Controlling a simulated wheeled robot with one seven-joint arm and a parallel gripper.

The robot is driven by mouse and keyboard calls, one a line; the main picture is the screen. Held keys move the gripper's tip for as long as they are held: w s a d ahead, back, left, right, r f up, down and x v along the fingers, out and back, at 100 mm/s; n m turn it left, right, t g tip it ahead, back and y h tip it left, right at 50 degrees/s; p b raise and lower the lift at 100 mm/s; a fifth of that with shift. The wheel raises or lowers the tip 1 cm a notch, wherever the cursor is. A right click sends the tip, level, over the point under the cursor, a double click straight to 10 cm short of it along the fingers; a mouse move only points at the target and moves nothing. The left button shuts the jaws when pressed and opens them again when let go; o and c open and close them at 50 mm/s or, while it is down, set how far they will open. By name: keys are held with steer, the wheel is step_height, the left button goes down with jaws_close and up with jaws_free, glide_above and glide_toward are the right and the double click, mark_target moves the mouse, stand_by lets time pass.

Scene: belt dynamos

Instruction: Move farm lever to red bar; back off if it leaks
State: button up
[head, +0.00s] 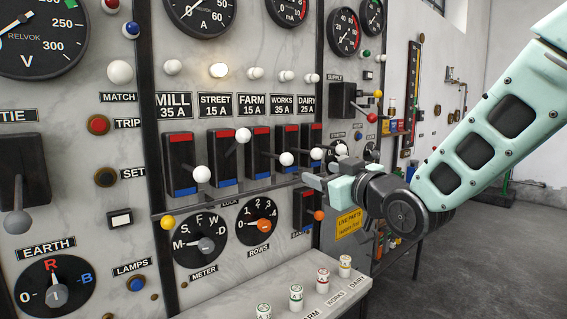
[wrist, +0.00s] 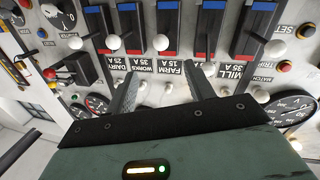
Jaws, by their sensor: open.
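In the head view the farm switch (head: 260,155) is a black block with a red bar (head: 261,131) on top and a blue bar below. Its lever ends in a white knob (head: 286,159), sticking out at a middle height, clear of the red bar. My gripper (head: 315,181) is open and empty, to the right of and a little below that knob. In the upside-down wrist view the farm knob (wrist: 161,42) shows near the gap between the open fingers (wrist: 162,62). Whether a finger touches it, I cannot tell.
The street lever knob (head: 243,136) is raised; the mill knob (head: 202,174) is low. The works knob (head: 316,153) and dairy knob (head: 341,149) are close to my gripper. The street lamp (head: 219,70) glows. A ledge (head: 265,290) with small fuses juts out below.

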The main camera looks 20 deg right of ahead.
mark_target(284, 158)
steer(key=p+x, duration=0.5)
steer(key=x, duration=1.2)
steer(key=shift+w+p, duration=0.1)
steer(key=shift+p, duration=0.3)
steer(key=shift+r, duration=0.1)
jaws_close()
